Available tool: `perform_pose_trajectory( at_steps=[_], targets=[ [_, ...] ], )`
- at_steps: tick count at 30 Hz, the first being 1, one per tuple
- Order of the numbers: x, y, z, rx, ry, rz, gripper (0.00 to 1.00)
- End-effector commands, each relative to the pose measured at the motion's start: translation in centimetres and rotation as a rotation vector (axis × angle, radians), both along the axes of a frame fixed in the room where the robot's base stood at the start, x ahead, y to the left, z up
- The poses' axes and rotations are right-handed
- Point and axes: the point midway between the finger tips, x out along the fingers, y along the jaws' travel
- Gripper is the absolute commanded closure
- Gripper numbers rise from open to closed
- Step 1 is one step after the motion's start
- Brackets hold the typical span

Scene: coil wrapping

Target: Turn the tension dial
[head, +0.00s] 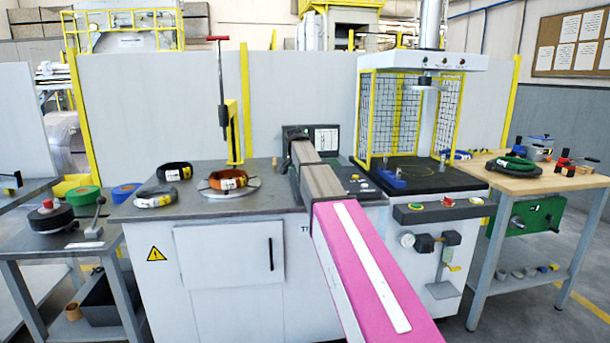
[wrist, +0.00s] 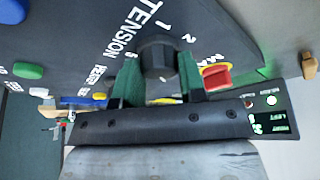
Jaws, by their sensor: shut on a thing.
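The tension dial (wrist: 157,60) is a dark round knob on the grey control panel (wrist: 85,45) in the wrist view. White lettering reading TENSION and the numbers 1 and 2 and MAX surround it. My gripper (wrist: 158,76) has its green fingers on either side of the dial and is shut on it. The finger tips and the dial's lower side are partly hidden by my gripper's body. In the head view my pink and grey arm reaches over the workbench to the panel and covers the dial.
A red switch (wrist: 215,76) sits close to the right finger, with a small lit display (wrist: 268,122) below it. Green (wrist: 28,70) and blue (wrist: 12,10) buttons lie to the left. A yellow-framed mesh cage (head: 405,115) stands right of my arm, and a wrapped coil (head: 228,180) lies left.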

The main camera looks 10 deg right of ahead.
Motion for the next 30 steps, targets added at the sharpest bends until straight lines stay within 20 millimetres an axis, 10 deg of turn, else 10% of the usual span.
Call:
perform_pose_trajectory(
  at_steps=[30],
  targets=[
    [0.11,0.13,-0.02,0.001,0.001,-0.451,0.86]
  ],
)
